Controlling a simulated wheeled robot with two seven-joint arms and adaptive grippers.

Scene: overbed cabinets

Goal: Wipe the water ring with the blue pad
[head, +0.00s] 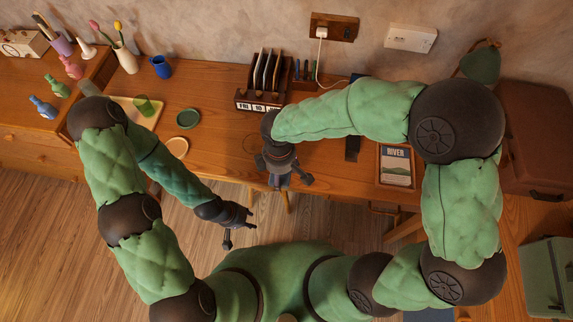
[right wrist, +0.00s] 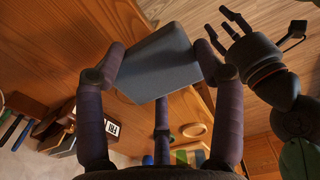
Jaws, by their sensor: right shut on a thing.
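My right gripper (head: 285,178) is over the front part of the wooden desk (head: 215,150). In the right wrist view, its fingers (right wrist: 158,75) are shut on the pad (right wrist: 160,62), a dark blue-grey block. The pad is hidden under the gripper in the head view. A faint dark arc (head: 247,146) shows on the desk just left of my right gripper; it looks like part of the water ring, the rest being covered by my arm. My left gripper (head: 238,228) is open and empty, in front of the desk edge; it also shows in the right wrist view (right wrist: 230,27).
A green dish (head: 187,119), a round tan coaster (head: 177,146) and a green cup (head: 148,105) stand left on the desk. A file rack with date blocks (head: 262,95) stands at the back. A framed "RIVER" picture (head: 396,167) lies right. A charger cable (head: 319,65) hangs behind.

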